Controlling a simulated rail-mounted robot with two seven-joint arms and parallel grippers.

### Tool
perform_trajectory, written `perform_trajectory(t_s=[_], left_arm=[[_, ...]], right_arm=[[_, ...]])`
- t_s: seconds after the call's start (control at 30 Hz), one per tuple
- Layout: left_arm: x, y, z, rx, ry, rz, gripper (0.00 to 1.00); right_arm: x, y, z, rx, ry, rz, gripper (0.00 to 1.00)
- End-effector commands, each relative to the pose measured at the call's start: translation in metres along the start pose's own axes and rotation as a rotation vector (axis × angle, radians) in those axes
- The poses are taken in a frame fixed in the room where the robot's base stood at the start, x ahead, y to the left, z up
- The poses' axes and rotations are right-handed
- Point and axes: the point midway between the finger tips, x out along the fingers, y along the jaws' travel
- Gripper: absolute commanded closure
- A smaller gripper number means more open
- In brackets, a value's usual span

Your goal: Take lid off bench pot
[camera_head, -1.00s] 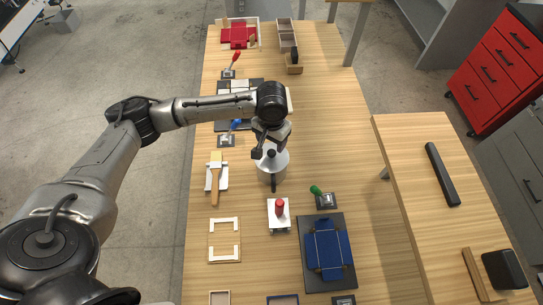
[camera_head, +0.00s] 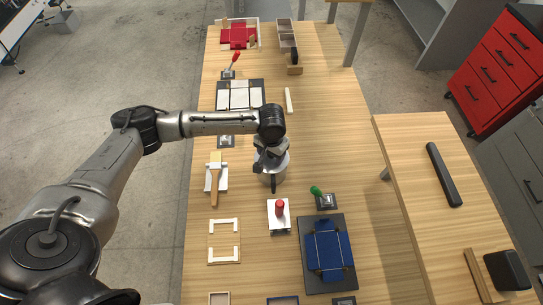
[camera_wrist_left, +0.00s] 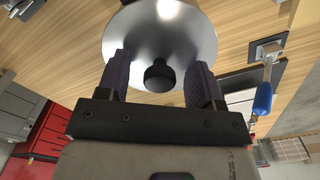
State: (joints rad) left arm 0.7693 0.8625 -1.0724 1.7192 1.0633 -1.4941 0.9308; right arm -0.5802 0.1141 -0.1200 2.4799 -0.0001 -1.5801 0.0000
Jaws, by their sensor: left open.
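The bench pot (camera_head: 270,178) is a grey metal pot with a dark handle, standing on the wooden bench in the head view. Its shiny metal lid (camera_wrist_left: 160,40) with a round black knob (camera_wrist_left: 160,76) fills the top middle of the left wrist view. My left gripper (camera_head: 271,156) is over the pot and hides most of the lid in the head view. In the left wrist view my left gripper (camera_wrist_left: 160,85) is open, with one finger on each side of the knob and a gap to each. My right gripper is not in view.
A red-knobbed tool (camera_head: 279,212) on a white plate and a blue fixture (camera_head: 327,254) stand in front of the pot. A brush (camera_head: 215,180) lies to its left and a green-handled clamp (camera_head: 322,198) to its right front. The bench right of the pot is clear.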

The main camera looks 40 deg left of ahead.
Motion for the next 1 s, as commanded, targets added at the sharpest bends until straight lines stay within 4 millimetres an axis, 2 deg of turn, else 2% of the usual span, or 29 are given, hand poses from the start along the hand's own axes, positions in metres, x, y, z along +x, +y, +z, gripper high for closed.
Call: perform_trajectory(t_s=[0.13,0.67,1.0], left_arm=[[-0.0001,0.0,0.0001,0.0,0.0,0.0,0.42],[-0.0003,-0.0002,0.0,0.0,0.0,-0.001,0.92],[-0.0037,-0.0002,-0.0002,0.0,0.0,0.0,0.94]], right_arm=[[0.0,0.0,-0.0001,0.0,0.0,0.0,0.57],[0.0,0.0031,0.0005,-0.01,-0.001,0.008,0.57],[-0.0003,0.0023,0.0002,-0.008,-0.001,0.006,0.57]])
